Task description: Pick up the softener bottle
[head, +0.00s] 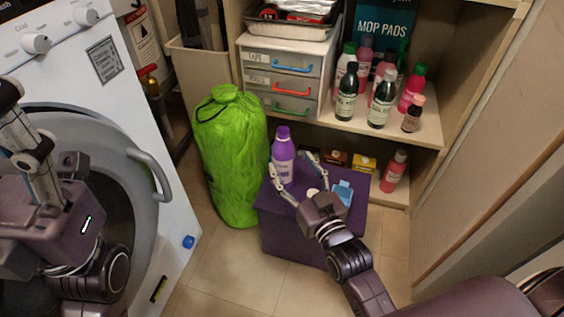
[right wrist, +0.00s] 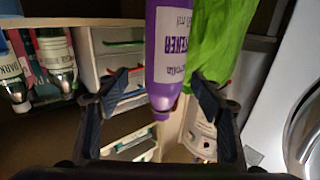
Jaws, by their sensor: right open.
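The softener bottle (head: 283,158), purple with a purple cap and a pale label, stands upright on the purple box (head: 284,238) in the head view. My right gripper (head: 287,164) is open above the box, its fingers reaching toward the bottle's two sides. In the right wrist view the bottle (right wrist: 168,52) shows between the two open fingers (right wrist: 160,108), with gaps on both sides. Contact with either finger does not show. My left arm is at the left edge of the head view; its fingers do not show.
A light blue item (head: 343,191) lies on the box beside my right gripper. A green bag (head: 232,155) stands close to the left of the bottle. Shelves behind hold drawers (head: 281,80) and several bottles (head: 381,98). The washing machine (head: 110,75) fills the left.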

